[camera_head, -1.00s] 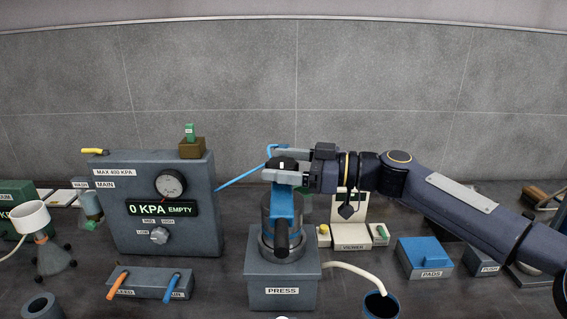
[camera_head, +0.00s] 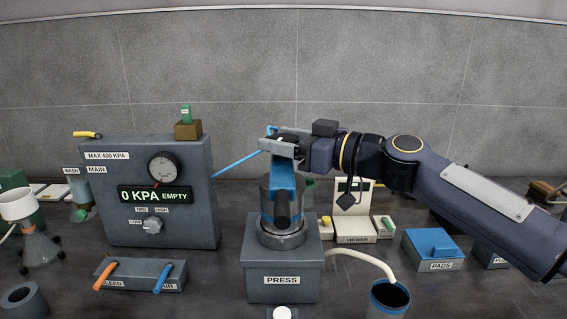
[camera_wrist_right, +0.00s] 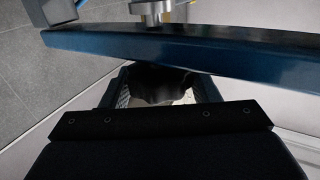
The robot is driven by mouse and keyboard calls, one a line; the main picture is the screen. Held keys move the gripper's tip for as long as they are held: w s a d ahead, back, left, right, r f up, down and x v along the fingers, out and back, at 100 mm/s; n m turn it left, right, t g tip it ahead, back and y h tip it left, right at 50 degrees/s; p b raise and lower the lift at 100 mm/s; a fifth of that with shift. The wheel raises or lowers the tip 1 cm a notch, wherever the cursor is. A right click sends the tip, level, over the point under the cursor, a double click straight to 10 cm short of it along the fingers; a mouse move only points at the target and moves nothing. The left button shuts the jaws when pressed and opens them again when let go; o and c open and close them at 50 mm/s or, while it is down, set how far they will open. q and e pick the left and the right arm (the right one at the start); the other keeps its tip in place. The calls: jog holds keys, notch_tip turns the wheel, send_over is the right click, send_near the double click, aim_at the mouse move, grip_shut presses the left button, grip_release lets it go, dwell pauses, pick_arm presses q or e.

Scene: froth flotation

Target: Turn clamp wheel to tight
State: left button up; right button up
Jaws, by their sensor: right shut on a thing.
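The press (camera_head: 283,257) stands in the middle of the bench, a grey block with a dark cylinder and a blue frame (camera_head: 284,182) above. My right gripper (camera_head: 280,146) is at the top of the blue frame, shut on a dark part there, which I take to be the clamp wheel. The gripper hides most of the wheel in the head view. In the right wrist view a dark rounded lump (camera_wrist_right: 163,83) sits between the two fingers, below a blue bar (camera_wrist_right: 200,48). The wheel's tightness cannot be read. My left gripper is not in view.
The grey pressure panel (camera_head: 185,225) at left reads 0 KPA EMPTY. A box with orange and blue levers (camera_head: 140,284) stands before it. A pale hose runs from the press to a dark cup (camera_head: 390,298). The viewer (camera_head: 352,215) and blue pads box (camera_head: 433,243) are at right.

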jog(key=shift+s+a+f+m+t+h, duration=0.1)
jog(key=shift+s+f+m+t+h, duration=0.05)
jog(key=shift+m+t+h, duration=0.35)
jog(key=shift+r+m+t+h, duration=0.2)
jog(key=shift+m+t+h, duration=0.15)
jog(key=shift+t, duration=0.25)
jog(key=m+t+h+p, duration=0.1)
jog(key=h+p, duration=0.1)
jog(key=p, duration=0.2)
jog(key=m+t+h+p, duration=0.2)
jog(key=p, duration=0.2)
jog(key=m+t+h+p, duration=0.2)
jog(key=p, duration=0.2)
jog(key=shift+a+r, duration=0.1)
jog(key=shift+r, duration=0.15)
pick_arm(q)
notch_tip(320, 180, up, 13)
jog(key=p, duration=0.1)
jog(key=shift+p, duration=0.4)
pick_arm(e)
jog(key=shift+f+m+h, duration=0.3)
jog(key=shift+m+h, duration=0.05)
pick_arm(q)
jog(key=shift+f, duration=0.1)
pick_arm(e)
jog(key=o, duration=1)
